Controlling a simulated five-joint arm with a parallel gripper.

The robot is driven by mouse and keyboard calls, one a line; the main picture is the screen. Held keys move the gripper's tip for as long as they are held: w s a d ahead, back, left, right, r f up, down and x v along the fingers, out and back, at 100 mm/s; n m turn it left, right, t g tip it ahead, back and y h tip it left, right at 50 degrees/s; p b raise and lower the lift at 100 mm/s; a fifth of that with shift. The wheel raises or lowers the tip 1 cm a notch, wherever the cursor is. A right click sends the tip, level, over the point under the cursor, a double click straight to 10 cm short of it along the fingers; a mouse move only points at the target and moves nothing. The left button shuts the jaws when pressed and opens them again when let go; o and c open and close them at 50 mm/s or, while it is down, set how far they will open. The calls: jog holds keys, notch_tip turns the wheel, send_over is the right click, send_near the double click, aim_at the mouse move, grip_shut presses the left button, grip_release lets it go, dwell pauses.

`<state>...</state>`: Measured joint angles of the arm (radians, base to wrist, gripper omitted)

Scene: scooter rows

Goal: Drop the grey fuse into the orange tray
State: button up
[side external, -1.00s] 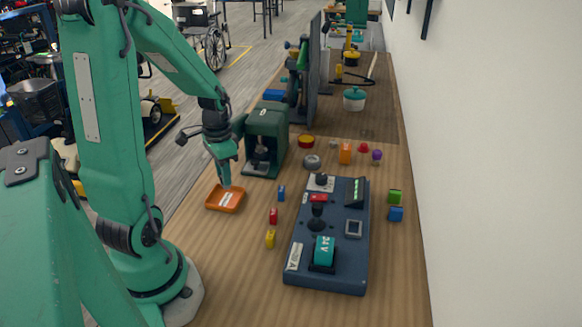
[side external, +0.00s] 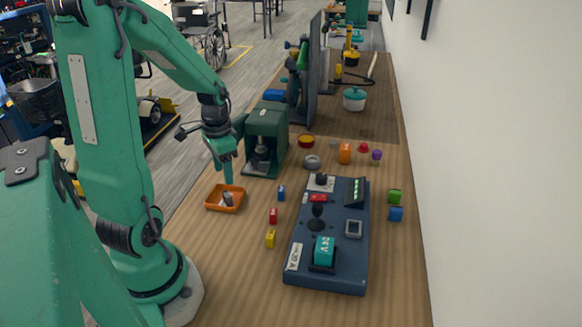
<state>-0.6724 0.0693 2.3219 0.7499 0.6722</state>
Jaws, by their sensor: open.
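The orange tray (side external: 213,207) sits on the wooden bench near its left edge. A small grey and white piece (side external: 228,199), which looks like the grey fuse, lies inside the tray. My gripper (side external: 228,181) is open and points down just above the tray's far side. The piece is apart from the fingertips, as far as the small picture shows.
Blue (side external: 281,193), red (side external: 273,216) and yellow (side external: 270,239) fuses stand in a row right of the tray. A dark control panel (side external: 334,262) lies beyond them. A green press-like machine (side external: 266,135) stands behind the tray.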

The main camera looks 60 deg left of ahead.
notch_tip(320, 180, up, 7)
jog(key=shift+f, duration=0.2)
jog(key=shift+d, duration=0.1)
dwell(0.5)
jog(key=d+r+t, duration=0.2)
jog(key=d+r, duration=0.2)
jog(key=d, duration=0.5)
jog(key=s+d+r+t, duration=0.1)
jog(key=d+r+t, duration=0.2)
jog(key=d, duration=0.6)
jog(key=shift+s+d+r+t, duration=0.3)
jog(key=shift+d+r, duration=0.1)
jog(key=shift+r, duration=0.4)
